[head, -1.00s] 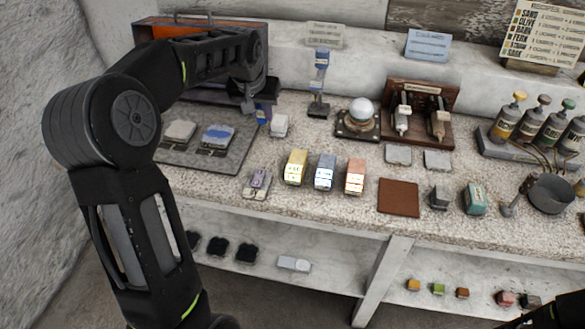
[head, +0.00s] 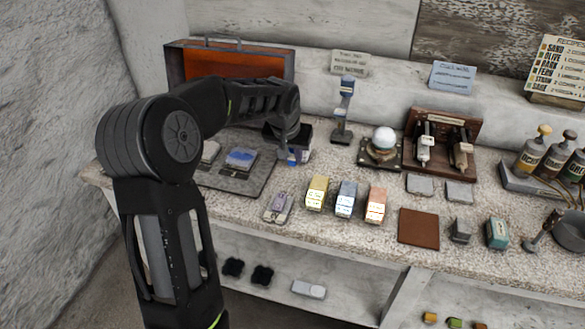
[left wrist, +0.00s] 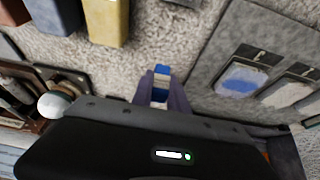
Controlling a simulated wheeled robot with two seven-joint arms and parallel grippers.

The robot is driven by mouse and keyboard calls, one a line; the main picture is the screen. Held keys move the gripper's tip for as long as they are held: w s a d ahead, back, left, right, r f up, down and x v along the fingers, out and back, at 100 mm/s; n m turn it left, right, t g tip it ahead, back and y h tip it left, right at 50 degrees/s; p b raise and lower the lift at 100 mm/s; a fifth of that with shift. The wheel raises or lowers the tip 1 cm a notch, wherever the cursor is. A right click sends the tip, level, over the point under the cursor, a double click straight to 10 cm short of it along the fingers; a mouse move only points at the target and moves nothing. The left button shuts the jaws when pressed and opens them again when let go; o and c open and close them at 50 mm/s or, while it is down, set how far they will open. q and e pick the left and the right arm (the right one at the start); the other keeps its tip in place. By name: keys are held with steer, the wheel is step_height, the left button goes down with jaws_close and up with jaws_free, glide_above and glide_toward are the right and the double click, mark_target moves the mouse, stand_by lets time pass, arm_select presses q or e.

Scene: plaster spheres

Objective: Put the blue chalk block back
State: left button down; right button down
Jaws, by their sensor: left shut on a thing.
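My left gripper (head: 291,157) is over the counter, just right of the grey mat. In the left wrist view its fingers (left wrist: 161,94) are shut on a small blue block with a white band (left wrist: 161,72), which looks like the blue chalk block. In the head view the gripper mostly hides it. A larger blue block (head: 346,199) stands in the front row between a yellow one (head: 317,193) and an orange one (head: 376,205). My right gripper is not in view.
The grey mat (head: 262,178) holds a blue-smeared plate (head: 240,158) and a pale plate. A blue-topped stand (head: 344,110), a white ball on a base (head: 384,139) and a wooden rack (head: 440,140) stand behind. A purple item (head: 278,207) lies in front.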

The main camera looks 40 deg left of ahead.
mark_target(291, 165)
arm_select(q)
steer(key=shift+f, duration=2.5)
steer(key=shift+f, duration=0.1)
steer(key=c, duration=1.3)
jaws_free()
